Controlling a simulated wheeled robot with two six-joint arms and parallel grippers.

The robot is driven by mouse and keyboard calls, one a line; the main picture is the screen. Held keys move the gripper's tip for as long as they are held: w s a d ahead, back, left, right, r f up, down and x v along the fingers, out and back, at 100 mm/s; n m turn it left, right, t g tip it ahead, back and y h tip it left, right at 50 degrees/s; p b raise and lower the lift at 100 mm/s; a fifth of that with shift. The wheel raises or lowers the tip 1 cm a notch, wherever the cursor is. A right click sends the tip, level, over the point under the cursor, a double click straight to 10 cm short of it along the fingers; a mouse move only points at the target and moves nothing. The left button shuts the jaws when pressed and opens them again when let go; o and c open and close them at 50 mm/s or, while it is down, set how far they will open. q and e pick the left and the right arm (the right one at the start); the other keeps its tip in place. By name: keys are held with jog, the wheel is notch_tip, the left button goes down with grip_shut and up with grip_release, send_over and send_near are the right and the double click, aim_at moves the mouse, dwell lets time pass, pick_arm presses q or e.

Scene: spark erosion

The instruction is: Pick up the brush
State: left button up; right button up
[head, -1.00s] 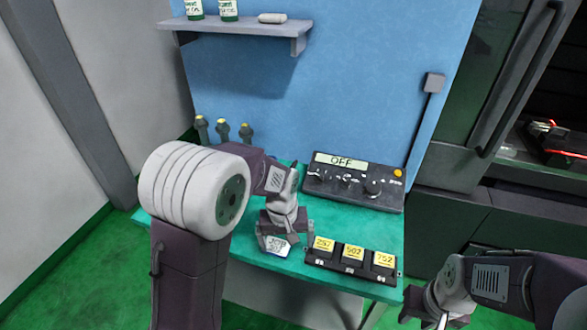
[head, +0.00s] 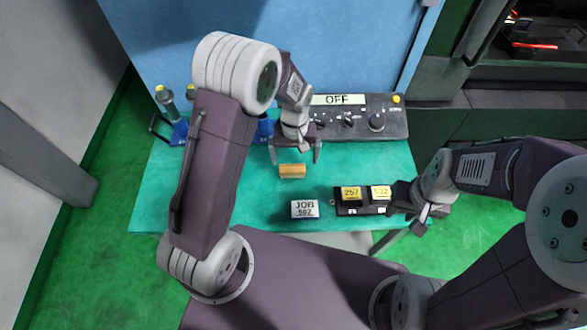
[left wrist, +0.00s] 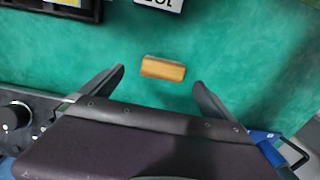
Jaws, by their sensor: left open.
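The brush (head: 292,171), a small block with a wood-coloured top, lies on the green table between the control panel and the job card. My left gripper (head: 295,157) is open and empty, just behind the brush in the head view, with its fingers pointing down. In the left wrist view the brush (left wrist: 163,68) lies between the two spread fingertips (left wrist: 159,76), apart from both. My right gripper (head: 412,212) is at the table's right front, by the labelled tray; its jaw opening is unclear.
A white job card (head: 304,209) lies in front of the brush. A black tray (head: 347,210) with yellow-labelled blocks is right of it. The control panel (head: 350,130), reading OFF, stands at the back. The table's left front is clear.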

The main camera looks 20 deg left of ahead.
aim_at(292, 168)
pick_arm(q)
jog(key=f, duration=0.1)
jog(key=a, duration=0.1)
jog(key=f, duration=0.1)
jog(key=shift+w+a+f, duration=0.15)
jog(key=shift+w+f, duration=0.15)
jog(key=shift+f, duration=0.05)
jog(key=shift+s+f, duration=0.15)
jog(key=shift+f, duration=0.2)
jog(key=f, duration=0.2)
jog(key=f+p, duration=0.1)
jog(key=shift+s+d+f, duration=0.1)
jog(key=shift+d+f, duration=0.25)
jog(key=shift+f, duration=0.05)
jog(key=shift+a+f, duration=0.15)
jog(key=shift+f, duration=0.1)
jog(key=shift+r, duration=0.1)
jog(key=c, duration=1.5)
jog(key=shift+o, duration=0.2)
pick_arm(e)
jog(key=shift+w+a+r, duration=0.15)
jog(key=shift+a+r, duration=0.35)
jog(key=shift+r, duration=0.1)
